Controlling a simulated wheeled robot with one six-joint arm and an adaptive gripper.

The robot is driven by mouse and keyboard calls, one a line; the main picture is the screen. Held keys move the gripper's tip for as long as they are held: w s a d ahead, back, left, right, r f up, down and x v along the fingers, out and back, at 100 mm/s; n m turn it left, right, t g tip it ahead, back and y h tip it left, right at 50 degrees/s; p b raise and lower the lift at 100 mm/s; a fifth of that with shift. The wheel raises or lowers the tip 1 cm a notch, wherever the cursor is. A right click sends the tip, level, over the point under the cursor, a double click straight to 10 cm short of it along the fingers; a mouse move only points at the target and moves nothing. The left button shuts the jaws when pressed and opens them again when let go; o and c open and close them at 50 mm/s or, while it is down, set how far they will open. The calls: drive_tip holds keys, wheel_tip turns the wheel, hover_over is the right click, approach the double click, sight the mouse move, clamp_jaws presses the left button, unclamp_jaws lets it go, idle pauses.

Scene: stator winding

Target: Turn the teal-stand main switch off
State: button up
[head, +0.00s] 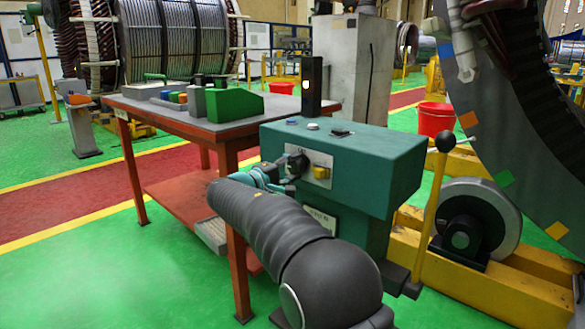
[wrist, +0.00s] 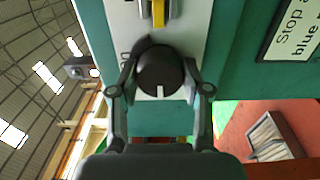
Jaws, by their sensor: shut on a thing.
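The teal stand (head: 345,150) is in the middle of the head view, with a light switch plate on its front face. The main switch, a round black knob (wrist: 160,70) with a white mark, sits on this plate; the mark points toward the bottom of the wrist picture. My gripper (wrist: 160,82) is shut on the knob, one finger on each side. In the head view my gripper (head: 278,172) reaches the plate from the left, and the knob (head: 297,163) is partly hidden. A yellow part (head: 320,172) is beside the knob; it also shows in the wrist view (wrist: 159,13).
A red-framed table (head: 225,128) with small coloured boxes stands left of and behind the stand. A black lamp post (head: 311,85) shows a lit light. A lever with a black ball (head: 445,141) and a large grey ring (head: 500,120) are on the right. The green floor at front left is clear.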

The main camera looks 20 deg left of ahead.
drive_tip(key=o, duration=1.2)
drive_tip(key=shift+a, duration=0.1)
drive_tip(key=shift+c, duration=0.2)
drive_tip(key=v, duration=1.2)
